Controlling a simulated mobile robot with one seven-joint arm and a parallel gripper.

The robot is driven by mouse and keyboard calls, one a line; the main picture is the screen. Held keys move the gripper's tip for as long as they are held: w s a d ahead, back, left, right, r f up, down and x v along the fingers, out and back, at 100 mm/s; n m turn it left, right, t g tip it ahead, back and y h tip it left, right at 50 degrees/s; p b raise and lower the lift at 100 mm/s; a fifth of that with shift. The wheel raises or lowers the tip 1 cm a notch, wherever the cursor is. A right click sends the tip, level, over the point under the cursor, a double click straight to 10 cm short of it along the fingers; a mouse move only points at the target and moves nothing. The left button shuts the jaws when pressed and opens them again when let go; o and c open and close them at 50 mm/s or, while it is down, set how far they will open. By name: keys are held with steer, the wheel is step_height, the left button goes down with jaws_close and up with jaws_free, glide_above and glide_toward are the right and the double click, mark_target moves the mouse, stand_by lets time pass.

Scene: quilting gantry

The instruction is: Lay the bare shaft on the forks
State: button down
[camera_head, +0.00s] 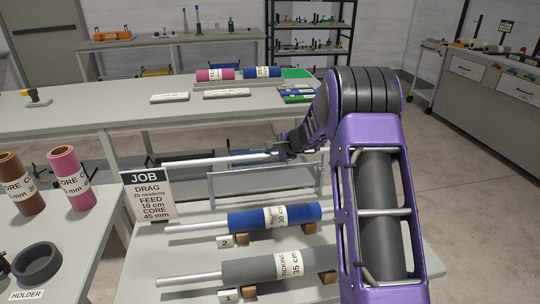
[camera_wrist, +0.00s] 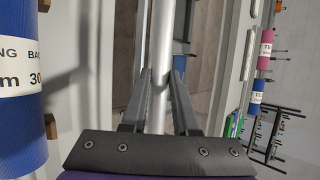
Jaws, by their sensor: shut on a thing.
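The bare shaft (camera_head: 215,160) is a plain silvery rod, held nearly level above the middle table and reaching left from my gripper (camera_head: 287,150). In the wrist view the shaft (camera_wrist: 161,60) runs lengthwise between the two dark fingers of my gripper (camera_wrist: 163,78), which are shut on it. A grey frame with upright ends (camera_head: 265,171) stands just below and in front of the shaft; I cannot tell whether its ends are the forks. The shaft's right part is hidden by my arm in the head view.
Lower down, a blue roll (camera_head: 274,217) and a grey roll (camera_head: 262,267) lie on shafts over wooden blocks. The JOB sign (camera_head: 148,196) stands left. Brown (camera_head: 22,183) and pink (camera_head: 69,177) cores stand on the left table. A long bench (camera_head: 120,110) lies behind.

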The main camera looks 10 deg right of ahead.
step_height(320, 180, down, 6)
steer(key=b, duration=0.1)
steer(key=shift+f, duration=0.25)
stand_by(0.4)
steer(key=shift+s+f, duration=0.15)
steer(key=shift+f, duration=0.15)
steer(key=c, duration=0.6)
jaws_free()
steer(key=shift+r, duration=0.15)
steer(key=shift+r, duration=0.15)
